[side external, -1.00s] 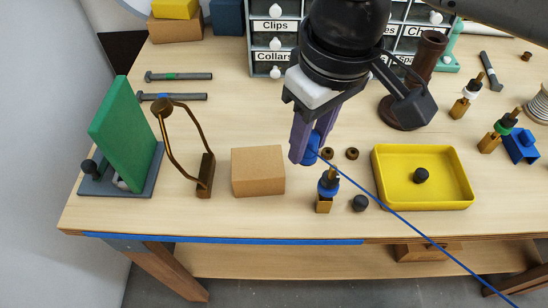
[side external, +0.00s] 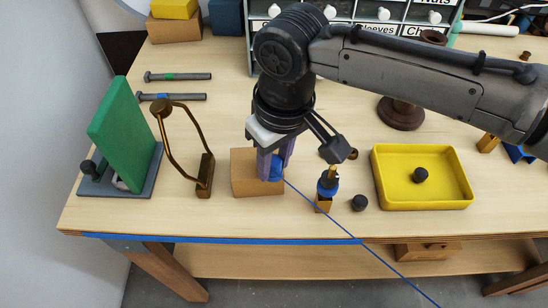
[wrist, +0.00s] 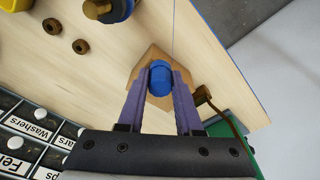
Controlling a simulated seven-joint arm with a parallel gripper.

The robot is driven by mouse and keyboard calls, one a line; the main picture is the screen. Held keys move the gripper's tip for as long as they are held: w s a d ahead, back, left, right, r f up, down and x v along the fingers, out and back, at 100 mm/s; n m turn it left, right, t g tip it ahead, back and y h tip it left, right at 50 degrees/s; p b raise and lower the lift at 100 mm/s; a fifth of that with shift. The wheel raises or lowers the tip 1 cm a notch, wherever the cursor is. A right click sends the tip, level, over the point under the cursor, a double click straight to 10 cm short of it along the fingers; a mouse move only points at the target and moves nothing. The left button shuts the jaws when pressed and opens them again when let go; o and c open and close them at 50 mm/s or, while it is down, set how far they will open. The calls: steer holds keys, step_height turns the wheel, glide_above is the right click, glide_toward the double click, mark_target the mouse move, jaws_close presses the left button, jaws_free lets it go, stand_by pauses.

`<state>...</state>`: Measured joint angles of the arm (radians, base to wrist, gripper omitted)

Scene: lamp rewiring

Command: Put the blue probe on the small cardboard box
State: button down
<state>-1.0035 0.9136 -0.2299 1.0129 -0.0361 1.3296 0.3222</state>
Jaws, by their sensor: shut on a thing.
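The blue probe (side external: 276,170) is held between the purple fingers of my gripper (side external: 272,170). A thin blue cable runs from it down to the right, over the table's front edge. In the wrist view the blue probe (wrist: 160,77) sits between both fingertips of my gripper (wrist: 160,85). The small cardboard box (side external: 252,187) stands near the front of the table. The fingers and probe are in front of or over its top right part; in the wrist view the box (wrist: 148,58) lies behind the probe. Whether the probe touches the box I cannot tell.
A brown metal lamp arm (side external: 205,175) stands left of the box, and a green panel (side external: 122,130) beyond it. A blue-collared brass socket (side external: 326,188), a black knob (side external: 359,202) and a yellow tray (side external: 425,198) lie to the right. Labelled drawers (wrist: 40,130) are at the back.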

mark_target(278, 176)
steer(key=shift+f, duration=0.15)
steer(key=c, duration=0.6)
jaws_free()
steer(key=shift+s+d+r, duration=0.15)
steer(key=shift+s+r, duration=0.05)
steer(key=shift+r, duration=1.85)
steer(key=shift+s+d+r, duration=0.15)
steer(key=shift+d+r, duration=0.05)
steer(key=shift+r, duration=1.8)
steer(key=shift+s+d+r, duration=0.15)
steer(key=shift+s+r, duration=0.05)
steer(key=shift+r, duration=1.85)
